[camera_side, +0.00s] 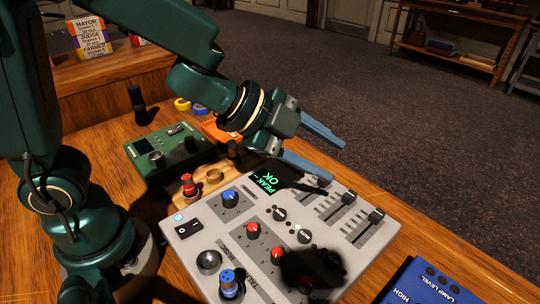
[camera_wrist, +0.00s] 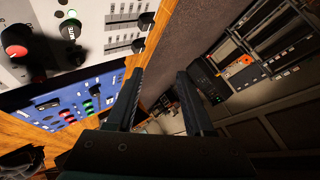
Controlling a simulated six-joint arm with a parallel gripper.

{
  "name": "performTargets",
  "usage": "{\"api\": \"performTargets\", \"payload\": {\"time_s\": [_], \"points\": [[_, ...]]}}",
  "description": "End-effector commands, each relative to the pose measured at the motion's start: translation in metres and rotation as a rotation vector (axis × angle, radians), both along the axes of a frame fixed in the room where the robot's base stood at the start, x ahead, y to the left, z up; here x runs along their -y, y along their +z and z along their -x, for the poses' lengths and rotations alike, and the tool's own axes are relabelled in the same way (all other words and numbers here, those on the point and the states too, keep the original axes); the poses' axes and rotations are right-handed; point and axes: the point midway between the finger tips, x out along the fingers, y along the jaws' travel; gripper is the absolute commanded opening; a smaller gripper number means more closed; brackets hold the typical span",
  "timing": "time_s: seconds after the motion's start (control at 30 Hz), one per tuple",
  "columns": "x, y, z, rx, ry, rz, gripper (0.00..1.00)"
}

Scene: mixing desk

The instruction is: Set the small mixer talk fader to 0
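The grey mixer (camera_side: 205,222) lies on the wooden desk with knobs, a green-lit display (camera_side: 268,178) reading "PEAK – OK", and a row of faders at its far right. The fader caps I see are dark: one (camera_side: 349,197) in the middle and one (camera_side: 376,214) at the right; another is near my gripper's lower finger. I cannot read which fader is talk. In the wrist view, the mixer (camera_wrist: 97,12) is at top left with two fader caps (camera_wrist: 145,18) visible. My gripper (camera_side: 337,162) is open and empty, above the mixer's far edge; its fingers also show apart in the wrist view (camera_wrist: 162,76).
A blue panel (camera_side: 425,284) lies at the front right, close to the mixer. A green box (camera_side: 140,165), a red-topped knob (camera_side: 189,184) on a wooden block and an orange tray (camera_side: 215,132) stand behind the mixer. Carpet (camera_side: 440,130) lies beyond the desk edge.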

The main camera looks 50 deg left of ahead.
Motion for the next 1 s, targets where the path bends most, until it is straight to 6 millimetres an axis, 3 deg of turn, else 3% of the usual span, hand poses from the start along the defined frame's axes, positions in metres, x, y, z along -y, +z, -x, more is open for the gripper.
{"api": "performTargets", "payload": {"time_s": [0.1, 0.3, 0.47, 0.6, 0.8, 1.0], "points": [[-0.015, 0.019, -0.042, 0.036, 0.281, 0.083, 0.53], [-0.039, 0.02, -0.074, -0.056, 0.728, 0.217, 0.53], [-0.035, -0.001, -0.07, -0.255, 1.019, 0.301, 0.53], [-0.012, -0.021, -0.054, -0.468, 1.181, 0.348, 0.53], [0.024, -0.041, -0.041, -0.661, 1.254, 0.383, 0.53], [0.027, -0.06, -0.043, -0.668, 1.252, 0.361, 0.53]]}}
